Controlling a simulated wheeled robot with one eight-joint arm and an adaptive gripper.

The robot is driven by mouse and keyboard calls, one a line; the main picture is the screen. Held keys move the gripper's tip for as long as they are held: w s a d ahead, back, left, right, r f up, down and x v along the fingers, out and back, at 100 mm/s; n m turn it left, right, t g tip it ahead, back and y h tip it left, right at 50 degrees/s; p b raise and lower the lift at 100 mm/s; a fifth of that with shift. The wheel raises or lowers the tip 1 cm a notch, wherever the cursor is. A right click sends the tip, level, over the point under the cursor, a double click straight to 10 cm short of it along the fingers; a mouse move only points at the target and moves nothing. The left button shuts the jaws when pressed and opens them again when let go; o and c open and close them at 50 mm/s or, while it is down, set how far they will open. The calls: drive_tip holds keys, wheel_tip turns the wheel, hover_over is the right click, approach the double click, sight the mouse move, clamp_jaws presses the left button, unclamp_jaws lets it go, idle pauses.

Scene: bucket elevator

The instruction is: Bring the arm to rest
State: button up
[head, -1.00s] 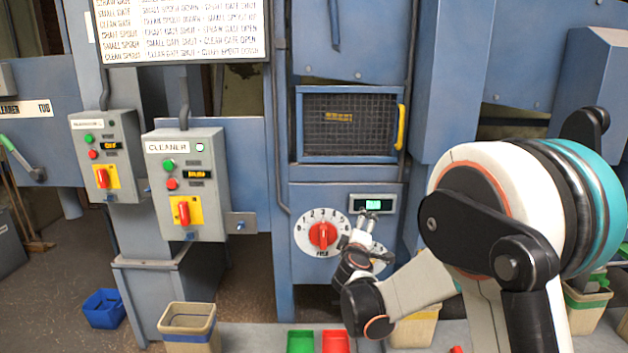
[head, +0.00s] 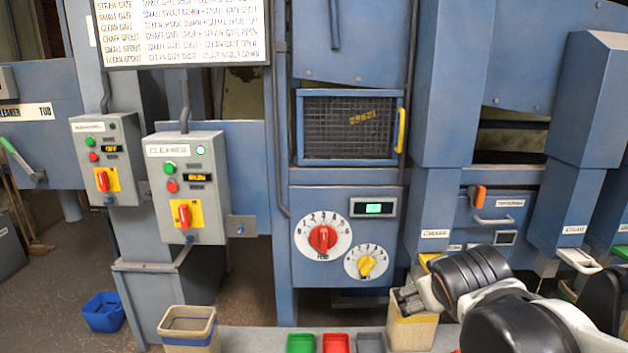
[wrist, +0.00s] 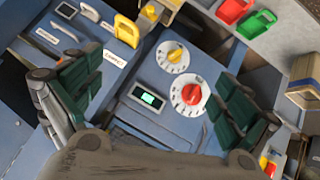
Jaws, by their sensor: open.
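My gripper (head: 402,298) shows low in the head view, just left of the dark wrist of my folded arm. It overlaps a tan bin (head: 412,335) in the picture; I cannot tell whether they touch. In the wrist view its two dark green finger pads (wrist: 160,70) stand wide apart, with nothing between them but the machine's panel behind. The red feed dial (head: 323,238) and the smaller yellow dial (head: 367,263) are clear of the gripper, and the lit green display (head: 374,208) sits above them.
The cleaner box (head: 187,185) has its red switch upright. A second switch box (head: 105,157) is left of it. A mesh window (head: 350,127) with a yellow handle is above the dials. A green tray (head: 301,344) and a red tray (head: 336,344) lie at the front.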

drive_tip(key=s+a+f+m+g+y, duration=0.1)
drive_tip(key=s+f, duration=0.1)
drive_tip(key=s, duration=0.5)
drive_tip(key=s+a+f+m+g+y, duration=0.1)
drive_tip(key=s+a+f, duration=0.1)
drive_tip(key=s, duration=0.5)
drive_tip(key=shift+s+f+y, duration=0.25)
drive_tip(key=shift+f+y, duration=0.05)
drive_tip(key=shift+c, duration=0.6)
